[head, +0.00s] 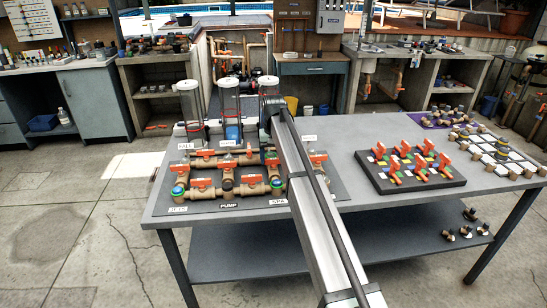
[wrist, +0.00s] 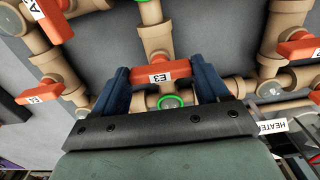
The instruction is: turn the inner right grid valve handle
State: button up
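In the wrist view, my gripper (wrist: 160,72) has its two blue fingers apart, one at each end of an orange valve handle (wrist: 160,73) marked E3. The handle lies crosswise between the fingertips; whether they touch it is unclear. It sits on a tan pipe fitting (wrist: 155,38) with a green ring (wrist: 168,101) nearer the palm. In the head view, the grey arm runs over the right part of the pipe grid (head: 226,187), hiding my gripper and the handles there. The pictures do not confirm that E3 is the inner right handle.
A HEATER label (wrist: 272,126) lies at right. In the head view, a black board (head: 410,178) with small orange-handled valves is on the table's right.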

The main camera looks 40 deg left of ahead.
jog(key=o, duration=0.5)
notch_tip(320, 180, up, 14)
jog(key=shift+f, duration=0.1)
dwell(0.5)
dwell(0.5)
